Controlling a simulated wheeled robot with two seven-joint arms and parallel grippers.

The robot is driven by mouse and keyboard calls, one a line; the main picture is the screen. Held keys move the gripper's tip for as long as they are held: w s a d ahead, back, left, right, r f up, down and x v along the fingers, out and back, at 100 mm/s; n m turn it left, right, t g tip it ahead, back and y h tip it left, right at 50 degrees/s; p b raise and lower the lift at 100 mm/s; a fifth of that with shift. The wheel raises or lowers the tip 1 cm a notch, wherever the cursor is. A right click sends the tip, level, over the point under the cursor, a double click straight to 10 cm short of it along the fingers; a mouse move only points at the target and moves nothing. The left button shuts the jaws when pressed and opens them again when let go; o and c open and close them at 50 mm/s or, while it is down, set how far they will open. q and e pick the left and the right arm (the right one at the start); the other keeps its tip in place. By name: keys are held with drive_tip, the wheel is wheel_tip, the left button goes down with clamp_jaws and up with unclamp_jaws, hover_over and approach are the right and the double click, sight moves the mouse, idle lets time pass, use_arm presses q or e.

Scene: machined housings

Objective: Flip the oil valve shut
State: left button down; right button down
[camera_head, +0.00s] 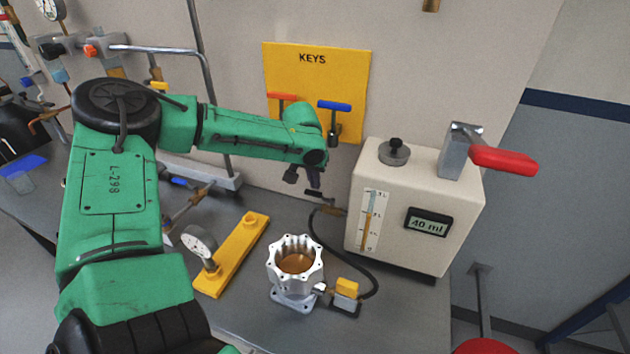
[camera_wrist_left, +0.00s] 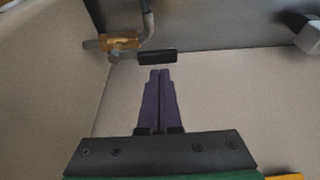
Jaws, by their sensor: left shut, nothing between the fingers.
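The oil valve is a small brass body (camera_head: 333,211) with a black lever (camera_head: 314,193), low at the left side of the cream oil dispenser (camera_head: 440,190). In the left wrist view the brass body (camera_wrist_left: 122,42) is at upper left, and the black lever (camera_wrist_left: 157,56) sticks out to its right. My left gripper (camera_head: 315,184) is shut and empty, its purple fingers together. In the left wrist view its fingertips (camera_wrist_left: 160,72) appear just short of the lever; I cannot tell whether they touch. My right gripper is out of view.
A silver housing (camera_head: 283,273) holding brown oil stands in front on the grey bench. A black hose (camera_head: 357,271) runs from the valve toward a yellow-topped fitting (camera_head: 346,288). A yellow gauge stand (camera_head: 235,259) lies left. A yellow KEYS board (camera_head: 350,80) hangs behind.

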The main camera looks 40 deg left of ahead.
use_arm(q)
drive_tip(key=shift+w+f, duration=0.15)
drive_tip(key=shift+f, duration=0.2)
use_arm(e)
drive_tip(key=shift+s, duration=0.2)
